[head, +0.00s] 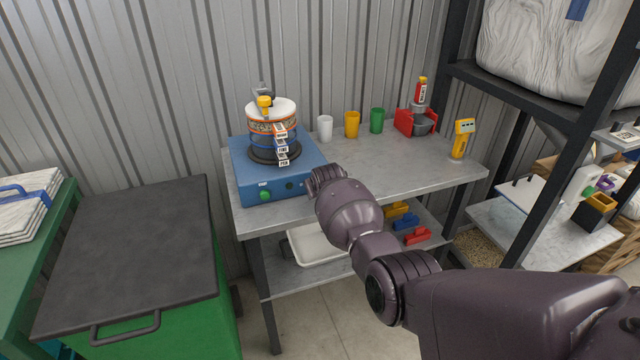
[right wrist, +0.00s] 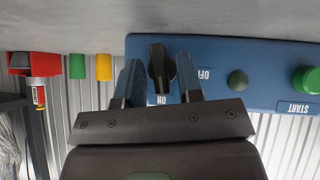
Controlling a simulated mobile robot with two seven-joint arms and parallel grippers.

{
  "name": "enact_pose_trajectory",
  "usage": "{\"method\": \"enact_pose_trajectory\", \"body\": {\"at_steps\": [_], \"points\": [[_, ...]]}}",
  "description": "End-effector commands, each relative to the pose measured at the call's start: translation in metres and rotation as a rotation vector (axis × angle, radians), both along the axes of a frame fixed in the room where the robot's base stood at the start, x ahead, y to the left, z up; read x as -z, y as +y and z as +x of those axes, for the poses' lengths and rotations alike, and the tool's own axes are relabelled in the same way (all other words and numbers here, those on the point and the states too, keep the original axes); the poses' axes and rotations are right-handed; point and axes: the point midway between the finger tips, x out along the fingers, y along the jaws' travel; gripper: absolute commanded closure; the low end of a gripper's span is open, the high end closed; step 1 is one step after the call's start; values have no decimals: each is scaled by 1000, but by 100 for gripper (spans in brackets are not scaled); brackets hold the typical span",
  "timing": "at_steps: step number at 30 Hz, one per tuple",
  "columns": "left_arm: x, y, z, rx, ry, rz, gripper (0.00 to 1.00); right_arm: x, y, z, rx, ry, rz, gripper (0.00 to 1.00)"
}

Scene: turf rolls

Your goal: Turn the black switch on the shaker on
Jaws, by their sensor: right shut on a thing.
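The shaker is a blue box (head: 262,188) on the metal table, with a stack of labelled sieves (head: 272,135) on top. Its front panel shows upside down in the right wrist view (right wrist: 222,62). The black switch (right wrist: 160,66) is a long knob between my right gripper's fingers (right wrist: 160,80); its long side lines up with the ON label, and the OFF label is beside it. My right gripper (head: 313,182) is shut on the switch at the shaker's front right corner. In the head view the switch is hidden behind my gripper. My left gripper is not in view.
A green START button (right wrist: 307,80) and a dark round button (right wrist: 238,81) sit on the same panel. White, yellow and green cups (head: 352,125) stand behind on the table (head: 410,170). A dark-lidded green bin (head: 130,250) is at left, a black rack at right.

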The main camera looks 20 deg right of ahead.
Motion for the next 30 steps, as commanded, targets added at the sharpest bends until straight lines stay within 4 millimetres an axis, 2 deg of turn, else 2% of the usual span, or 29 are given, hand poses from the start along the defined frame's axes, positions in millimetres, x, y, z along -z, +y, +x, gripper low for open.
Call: {"method": "enact_pose_trajectory", "body": {"at_steps": [3,12,28,29,30], "points": [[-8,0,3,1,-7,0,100,-1,-2,0,2,4,71,90],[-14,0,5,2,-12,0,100,0,-3,0,1,8,177,90],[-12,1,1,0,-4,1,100,2,-2,-1,0,10,201,90],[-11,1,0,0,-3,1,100,2,-2,-1,0,10,201,65],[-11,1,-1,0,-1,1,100,2,-2,-1,0,10,201,60]]}}
